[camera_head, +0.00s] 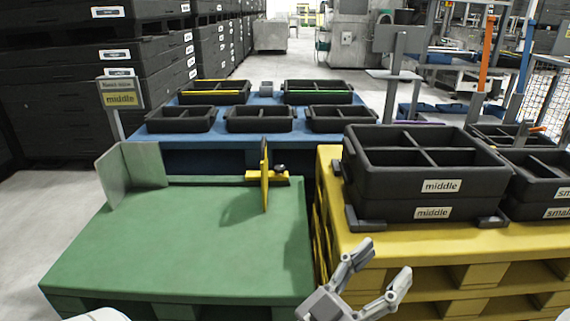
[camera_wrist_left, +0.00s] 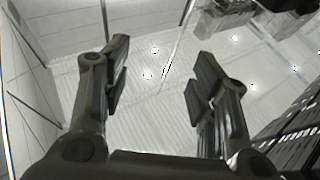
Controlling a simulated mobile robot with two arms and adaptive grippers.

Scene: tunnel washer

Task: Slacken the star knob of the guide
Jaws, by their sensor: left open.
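The guide (camera_head: 265,185) is a thin upright yellow plate with a yellow foot, on a rail along the back edge of the green table (camera_head: 180,240). The star knob (camera_head: 280,168) is a small dark knob on top of the foot, right of the plate; its lobes are too small to make out. My left gripper (camera_head: 383,261) is open and empty in the head view, in front of the yellow pallet, to the right of and nearer than the knob. The left wrist view shows its two fingers (camera_wrist_left: 160,80) spread apart with nothing between them. My right gripper is not in view.
A grey upright plate (camera_head: 132,178) stands at the green table's back left. Stacked black crates labelled "middle" (camera_head: 425,165) sit on the yellow pallet (camera_head: 395,245) at right. Several black crates stand on the blue table (camera_head: 280,150) behind. The green top is otherwise clear.

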